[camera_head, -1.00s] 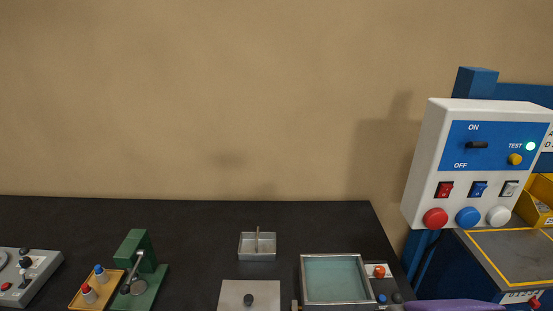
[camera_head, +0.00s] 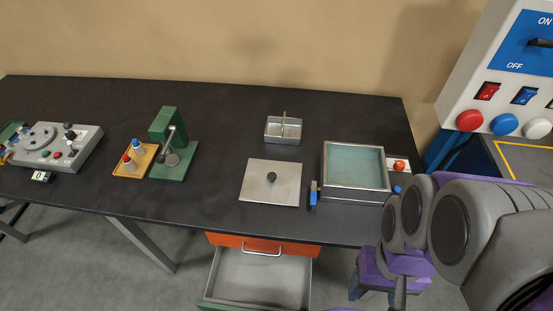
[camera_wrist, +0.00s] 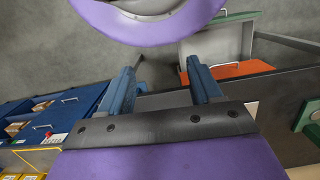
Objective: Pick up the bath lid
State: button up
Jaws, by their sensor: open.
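The bath lid (camera_head: 256,190) is a flat grey metal plate with a black knob on top. It lies on the dark bench, left of the bath (camera_head: 327,178), in the head view. The bath is an open metal box with pale green liquid, so it stands uncovered. My gripper (camera_wrist: 162,85) shows in the wrist view with its two blue fingers apart and nothing between them. The lid cannot be made out in the wrist view. My grey and purple arm fills the lower right of the head view, right of the bath.
A metal basket (camera_head: 283,140) stands behind the lid. A blue-handled item (camera_head: 313,195) sits between lid and bath. A green press (camera_head: 174,150) and yellow tray (camera_head: 133,170) stand to the left. An open drawer (camera_head: 262,275) juts out below the bench front. A control box (camera_head: 490,65) is at right.

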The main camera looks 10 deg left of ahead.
aim_at(274, 182)
jog(key=k+j, duration=0.15)
jog(key=j, duration=0.2)
jog(key=k+j+z, duration=0.1)
jog(key=j, duration=0.25)
jog(key=k+j, duration=0.25)
jog(key=i+j, duration=0.1)
jog(key=j, duration=0.3)
jog(key=i+j+z, duration=0.1)
jog(key=j, duration=0.65)
jog(key=i+j+z, duration=0.1)
jog(key=i, duration=0.35)
jog(key=j, duration=0.1)
